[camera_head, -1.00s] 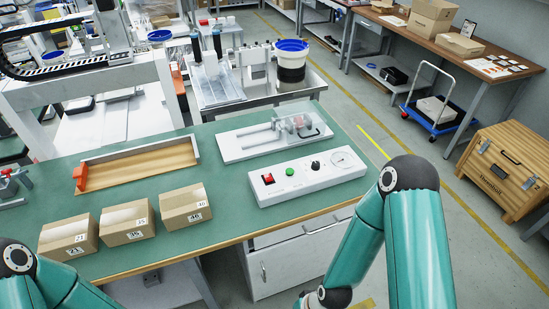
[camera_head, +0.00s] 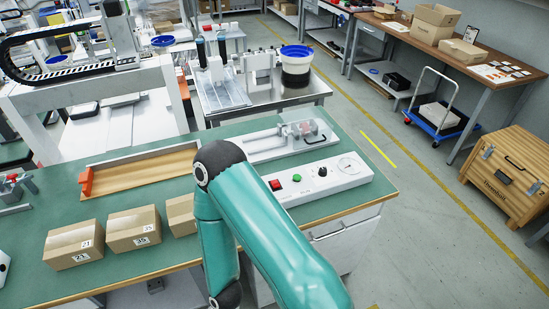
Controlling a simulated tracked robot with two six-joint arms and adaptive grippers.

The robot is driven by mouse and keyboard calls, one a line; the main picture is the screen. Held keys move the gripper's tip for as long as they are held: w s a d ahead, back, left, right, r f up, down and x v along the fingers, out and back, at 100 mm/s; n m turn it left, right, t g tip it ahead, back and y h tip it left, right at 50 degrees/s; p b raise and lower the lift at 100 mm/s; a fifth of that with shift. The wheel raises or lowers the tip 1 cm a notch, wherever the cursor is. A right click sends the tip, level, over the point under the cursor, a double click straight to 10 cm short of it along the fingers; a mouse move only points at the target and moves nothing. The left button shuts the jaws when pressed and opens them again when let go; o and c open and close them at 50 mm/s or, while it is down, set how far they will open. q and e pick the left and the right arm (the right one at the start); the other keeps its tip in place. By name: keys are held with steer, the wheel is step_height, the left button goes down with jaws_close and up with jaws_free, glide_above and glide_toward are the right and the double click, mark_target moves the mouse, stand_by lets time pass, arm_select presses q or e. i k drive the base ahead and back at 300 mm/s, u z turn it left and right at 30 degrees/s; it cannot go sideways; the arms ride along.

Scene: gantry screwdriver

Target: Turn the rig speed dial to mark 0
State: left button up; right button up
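The white control box (camera_head: 335,181) lies on the green bench. On its top are a red switch (camera_head: 275,185), a green button (camera_head: 296,178), a small black dial knob (camera_head: 322,171) and a round white gauge (camera_head: 348,165). The mark that the knob points to is too small to read. My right arm crosses in front of the box's left end and hides part of it.
A clear-covered fixture (camera_head: 290,135) sits behind the box. Several cardboard boxes (camera_head: 133,229) stand along the front of the green bench (camera_head: 220,135). A wooden tray (camera_head: 140,172) lies behind them. Floor to the bench's right is open up to a wooden crate (camera_head: 505,175).

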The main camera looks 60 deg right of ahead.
mark_target(323, 170)
steer(key=u, duration=0.4)
steer(key=k, duration=0.9)
steer(key=z, duration=0.95)
steer(key=i, duration=0.4)
steer(key=z, duration=0.9)
steer(key=k, duration=0.55)
steer(key=u, duration=0.05)
steer(key=i, duration=0.45)
